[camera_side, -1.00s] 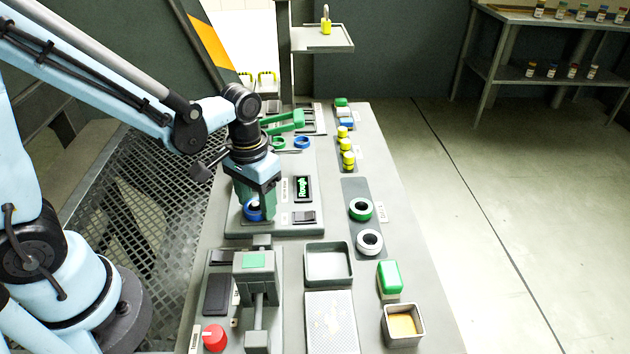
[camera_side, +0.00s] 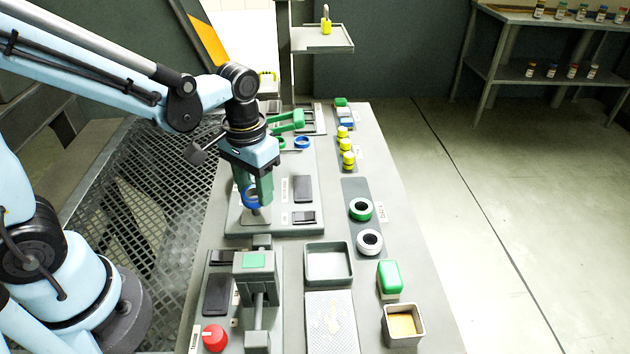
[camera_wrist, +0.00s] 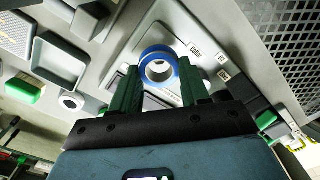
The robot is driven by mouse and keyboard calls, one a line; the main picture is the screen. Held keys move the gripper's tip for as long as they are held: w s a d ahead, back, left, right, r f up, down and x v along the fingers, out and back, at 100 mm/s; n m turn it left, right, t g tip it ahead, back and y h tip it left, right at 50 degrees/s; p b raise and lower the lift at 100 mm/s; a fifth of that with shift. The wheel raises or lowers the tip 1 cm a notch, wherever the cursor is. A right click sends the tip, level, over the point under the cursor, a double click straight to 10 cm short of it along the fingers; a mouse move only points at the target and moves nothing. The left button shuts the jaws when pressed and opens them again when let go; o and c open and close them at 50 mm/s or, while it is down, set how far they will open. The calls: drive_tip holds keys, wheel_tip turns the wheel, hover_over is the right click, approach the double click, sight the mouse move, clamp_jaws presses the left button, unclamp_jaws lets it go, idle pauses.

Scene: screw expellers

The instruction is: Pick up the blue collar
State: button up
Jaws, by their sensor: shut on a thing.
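The blue collar (camera_side: 251,196) is a ring held between the fingers of my gripper (camera_side: 255,194), above the grey plate of the middle station in the side view. A small post stands just below it. In the wrist view the blue collar (camera_wrist: 158,67) shows as a blue ring with a pale inner band, between the two green fingers of my gripper (camera_wrist: 160,88). The gripper is shut on it. Part of the collar is hidden by the fingers in the side view.
A grey press-like fixture (camera_side: 257,275) and a red knob (camera_side: 214,337) stand in front. An empty grey tray (camera_side: 329,263) lies to the right. A green-white ring (camera_side: 360,209) and a white ring (camera_side: 369,242) sit on a dark strip. Yellow pieces (camera_side: 346,150) stand behind.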

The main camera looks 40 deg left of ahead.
drive_tip(key=s+d+r, duration=0.6)
drive_tip(key=d+r, duration=0.1)
drive_tip(key=d, duration=0.2)
hover_over(330, 265)
wheel_tip(330, 265, down, 4)
drive_tip(key=f, duration=0.1)
drive_tip(key=shift+s+a+f, duration=0.1)
drive_tip(key=shift+f, duration=2.05)
drive_tip(key=shift+f, duration=1.55)
idle(1.0)
drive_tip(key=o, duration=1.2)
drive_tip(key=shift+c, duration=1.4)
drive_tip(key=shift+o, duration=0.7)
